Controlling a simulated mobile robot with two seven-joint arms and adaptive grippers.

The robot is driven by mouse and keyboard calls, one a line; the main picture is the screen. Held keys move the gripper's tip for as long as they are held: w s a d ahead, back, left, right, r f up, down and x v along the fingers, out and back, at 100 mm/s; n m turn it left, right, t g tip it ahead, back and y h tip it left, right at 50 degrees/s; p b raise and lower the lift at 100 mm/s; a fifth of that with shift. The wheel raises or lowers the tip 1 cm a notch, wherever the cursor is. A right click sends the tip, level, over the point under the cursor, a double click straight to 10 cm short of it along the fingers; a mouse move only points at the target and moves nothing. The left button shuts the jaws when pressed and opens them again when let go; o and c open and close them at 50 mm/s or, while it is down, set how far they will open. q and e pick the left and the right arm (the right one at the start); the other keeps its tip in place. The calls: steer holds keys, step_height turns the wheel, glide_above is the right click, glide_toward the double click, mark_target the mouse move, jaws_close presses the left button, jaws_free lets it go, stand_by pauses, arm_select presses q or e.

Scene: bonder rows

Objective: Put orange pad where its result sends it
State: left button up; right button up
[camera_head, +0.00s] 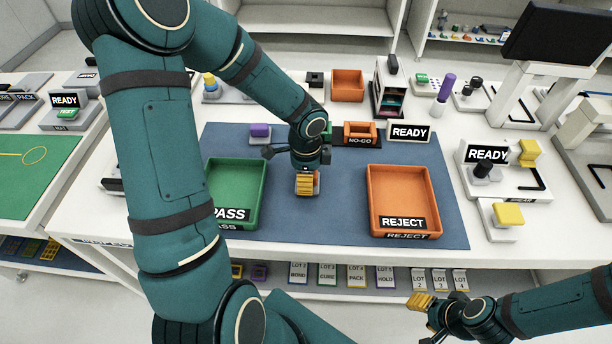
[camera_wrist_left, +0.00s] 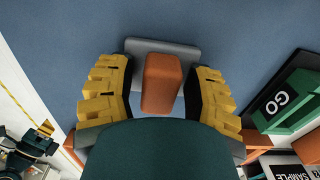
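The orange pad (camera_wrist_left: 162,82) lies on a small grey plate (camera_wrist_left: 192,50) on the blue mat. My left gripper (camera_wrist_left: 162,90) is open, with one yellow finger on each side of the pad and a visible gap on both sides. In the head view my left gripper (camera_head: 306,184) points down at the mat between the green PASS tray (camera_head: 262,190) and the orange REJECT tray (camera_head: 434,205), largely hiding the pad. Both trays look empty. My right gripper (camera_head: 422,302) is in front of the table; its finger opening is unclear.
Behind my left gripper stand an orange NO-GO block (camera_head: 360,141) and a READY sign (camera_head: 408,132). A green GO block (camera_wrist_left: 288,102) shows in the left wrist view. A purple block (camera_head: 260,131) sits at the mat's back left.

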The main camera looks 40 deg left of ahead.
arm_select(q)
steer(key=shift+r, duration=0.25)
step_height(320, 180, up, 10)
steer(key=p, duration=0.3)
steer(key=shift+r, duration=0.2)
steer(key=shift+r+p, duration=0.4)
steer(key=shift+r, duration=0.35)
